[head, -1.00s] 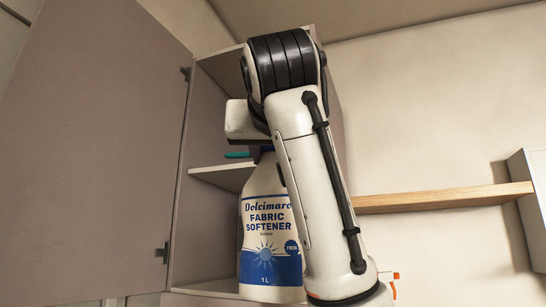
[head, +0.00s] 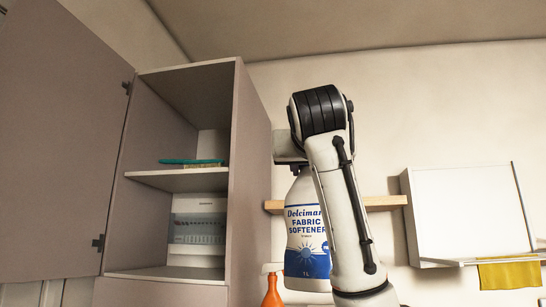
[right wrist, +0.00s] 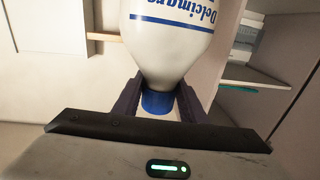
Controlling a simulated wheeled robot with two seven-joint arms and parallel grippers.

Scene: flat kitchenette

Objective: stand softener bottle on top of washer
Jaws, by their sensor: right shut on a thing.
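The softener bottle (head: 306,232) is white with a blue label and hangs upright in the air, to the right of the open cabinet. My right gripper (right wrist: 158,104) is shut on the bottle at its blue cap and neck, as the right wrist view shows. In the head view my right arm covers the bottle's right side, and the gripper's fingers are hard to make out. The bottle also fills the upper middle of the right wrist view (right wrist: 165,45). The washer is not in view. My left gripper is not in view.
An open cabinet (head: 250,170) stands at the left, its door (head: 60,150) swung out. A teal item (head: 190,162) lies on its shelf. A wooden wall shelf (head: 385,202) runs behind my arm. An orange bottle (head: 272,292) stands low, and a yellow cloth (head: 509,274) hangs at right.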

